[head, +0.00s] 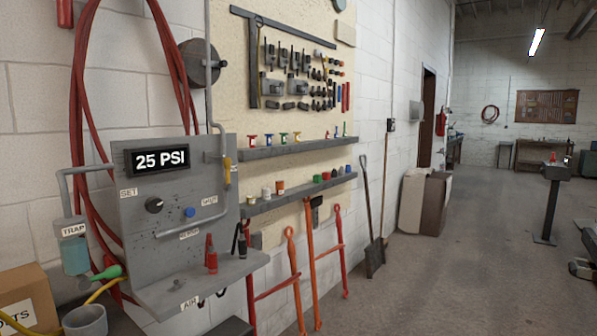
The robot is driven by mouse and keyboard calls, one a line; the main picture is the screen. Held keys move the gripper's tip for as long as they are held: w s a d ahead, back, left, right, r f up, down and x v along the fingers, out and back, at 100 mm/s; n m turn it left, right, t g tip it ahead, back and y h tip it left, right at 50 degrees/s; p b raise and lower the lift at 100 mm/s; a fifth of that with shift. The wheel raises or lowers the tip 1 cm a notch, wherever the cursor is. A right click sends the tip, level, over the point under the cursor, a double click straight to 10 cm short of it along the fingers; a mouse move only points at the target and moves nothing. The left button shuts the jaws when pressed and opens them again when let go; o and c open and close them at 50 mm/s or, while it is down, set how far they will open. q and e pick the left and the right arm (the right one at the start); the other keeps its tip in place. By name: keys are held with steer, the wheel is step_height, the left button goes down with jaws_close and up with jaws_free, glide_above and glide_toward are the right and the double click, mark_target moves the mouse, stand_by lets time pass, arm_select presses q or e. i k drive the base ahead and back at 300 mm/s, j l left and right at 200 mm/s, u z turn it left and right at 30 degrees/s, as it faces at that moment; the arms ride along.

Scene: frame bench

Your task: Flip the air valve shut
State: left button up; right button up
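A grey panel (135,210) on the left wall carries a display (160,160) reading 25 PSI. A grey pipe (212,100) comes down the wall to the panel's right edge and bends left across its lower face. A small yellow handle (228,171) sits on this pipe at the right edge, upright and roughly in line with it; it looks like the air valve's lever. A SHUT label (209,201) is below and left of it. A black knob (154,205) and a blue knob (190,212) are on the panel. Neither gripper is in view.
The panel's shelf (190,285) holds a red bottle-like item (211,254) and dark tools. A red hose (82,110) hangs behind the panel. Shelves (300,145) of small parts and red frames (295,270) stand to the right. The floor (440,270) further right is mostly clear.

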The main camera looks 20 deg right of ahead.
mark_target(226, 162)
steer(key=z, duration=0.15)
steer(key=i+l, duration=0.1)
steer(key=l, duration=0.9)
steer(key=i+l, duration=0.15)
steer(key=l, duration=0.3)
steer(key=i+l, duration=0.2)
steer(key=l, duration=0.15)
steer(key=i+l+u, duration=0.1)
steer(key=i+l, duration=0.35)
steer(key=l, duration=0.2)
steer(key=i+l, duration=0.2)
steer(key=l, duration=0.15)
steer(key=i+u, duration=0.15)
steer(key=i, duration=0.9)
steer(key=i+j, duration=0.25)
steer(key=i, duration=0.1)
